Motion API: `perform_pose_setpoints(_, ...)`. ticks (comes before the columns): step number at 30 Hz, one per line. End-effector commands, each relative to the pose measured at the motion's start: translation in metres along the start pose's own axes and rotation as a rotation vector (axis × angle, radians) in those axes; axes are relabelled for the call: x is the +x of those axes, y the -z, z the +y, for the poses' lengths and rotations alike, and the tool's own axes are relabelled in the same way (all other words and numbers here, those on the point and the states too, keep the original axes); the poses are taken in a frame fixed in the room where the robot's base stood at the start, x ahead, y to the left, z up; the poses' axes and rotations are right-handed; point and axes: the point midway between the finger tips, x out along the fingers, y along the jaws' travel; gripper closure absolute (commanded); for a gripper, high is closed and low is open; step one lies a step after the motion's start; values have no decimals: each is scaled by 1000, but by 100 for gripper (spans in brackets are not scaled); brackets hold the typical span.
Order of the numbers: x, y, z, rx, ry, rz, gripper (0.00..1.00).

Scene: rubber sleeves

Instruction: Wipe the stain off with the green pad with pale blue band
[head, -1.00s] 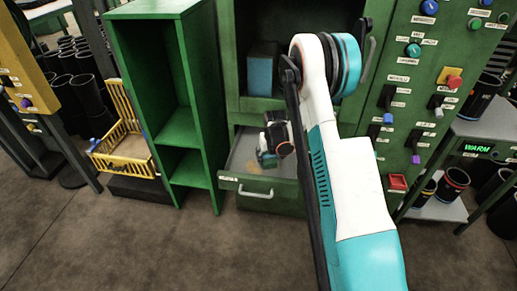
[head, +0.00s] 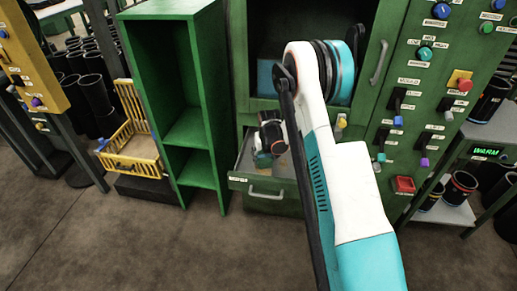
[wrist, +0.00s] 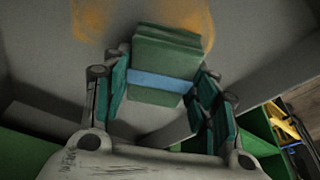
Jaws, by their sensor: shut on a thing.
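The green pad with a pale blue band (wrist: 166,48) is between the fingers of my gripper (wrist: 165,84) in the wrist view. My gripper is shut on it. The pad's far end is close to an orange-brown stain (wrist: 184,14) on the grey drawer floor, and the stain runs beyond both sides of the pad's end. I cannot tell whether the pad touches the floor. In the head view my gripper (head: 264,158) is inside the open drawer (head: 262,187), and my arm hides part of the drawer.
The drawer's walls stand close around my gripper. An open green shelf (head: 188,133) stands left of the drawer, with a yellow crate (head: 131,155) beyond it. A control panel with knobs and a red button (head: 403,184) is on the right. A blue box (head: 268,77) sits in the compartment above.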

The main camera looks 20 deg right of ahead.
Motion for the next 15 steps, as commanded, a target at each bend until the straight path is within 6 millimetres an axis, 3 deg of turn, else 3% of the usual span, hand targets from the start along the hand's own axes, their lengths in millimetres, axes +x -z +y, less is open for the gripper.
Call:
perform_pose_setpoints(4, -22, 7, -2, -1, 0, 0, 65)
perform_pose_setpoints(15, -51, 18, -6, -3, 1, 0, 65)
